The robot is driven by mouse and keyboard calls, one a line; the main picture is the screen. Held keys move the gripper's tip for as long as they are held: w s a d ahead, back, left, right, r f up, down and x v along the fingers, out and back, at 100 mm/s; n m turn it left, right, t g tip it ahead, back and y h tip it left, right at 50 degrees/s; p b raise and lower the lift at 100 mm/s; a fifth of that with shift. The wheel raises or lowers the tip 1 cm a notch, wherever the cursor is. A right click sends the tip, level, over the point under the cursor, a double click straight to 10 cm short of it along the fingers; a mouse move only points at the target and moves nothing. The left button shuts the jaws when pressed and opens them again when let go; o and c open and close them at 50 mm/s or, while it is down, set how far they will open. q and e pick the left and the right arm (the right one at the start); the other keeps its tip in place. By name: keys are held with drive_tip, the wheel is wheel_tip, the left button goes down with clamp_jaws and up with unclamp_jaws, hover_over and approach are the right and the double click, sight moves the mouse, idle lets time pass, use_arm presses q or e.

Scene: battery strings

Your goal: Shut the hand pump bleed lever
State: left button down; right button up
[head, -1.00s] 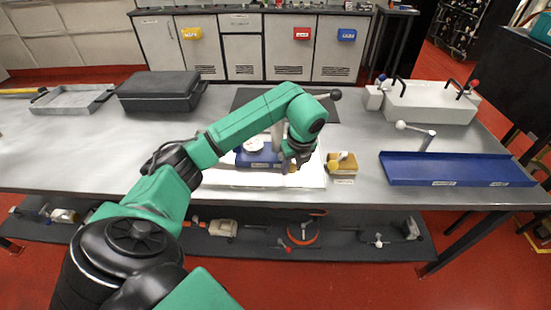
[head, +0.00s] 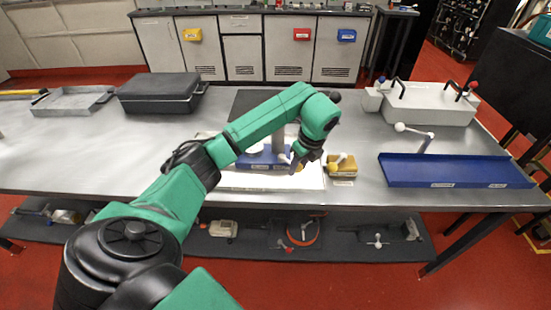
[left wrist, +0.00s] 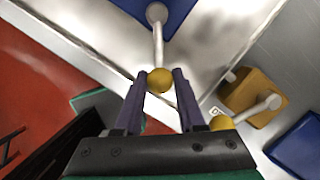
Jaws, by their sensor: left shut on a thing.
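The blue hand pump (head: 258,163) stands on a white sheet in the middle of the bench, partly hidden by my arm. In the left wrist view, its grey lever (left wrist: 158,42) runs from a round pivot on the blue body (left wrist: 178,12) to a yellow ball knob (left wrist: 160,80). My left gripper (left wrist: 160,82) has its two dark fingers closed on either side of that knob. In the head view the left gripper (head: 303,160) is at the pump's right end and its fingertips are hard to make out. My right gripper is in neither view.
A small yellow block (head: 341,162) with its own yellow-knobbed lever stands just right of my gripper; it also shows in the left wrist view (left wrist: 252,100).

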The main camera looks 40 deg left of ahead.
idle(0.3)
use_arm(q)
drive_tip(key=shift+w+d+n+g, duration=0.15)
drive_tip(key=shift+w+n, duration=0.3)
drive_tip(key=shift+n, duration=0.25)
drive_tip(key=shift+w+a+n+g, duration=0.15)
drive_tip(key=shift+w+n, duration=0.25)
drive_tip(key=shift+n, duration=0.3)
drive_tip(key=shift+d, duration=0.1)
drive_tip(key=shift+w+n, duration=0.3)
drive_tip(key=shift+n, duration=0.1)
drive_tip(key=c, duration=0.6)
unclamp_jaws()
drive_tip(key=shift+o, duration=0.2)
drive_tip(key=a+p+v, duration=0.1)
drive_tip(key=p+v, duration=0.4)
drive_tip(key=v, duration=0.2)
drive_tip(key=shift+a+r+p, duration=0.15)
drive_tip(key=shift+a+p, duration=0.2)
drive_tip(key=shift+p, duration=0.05)
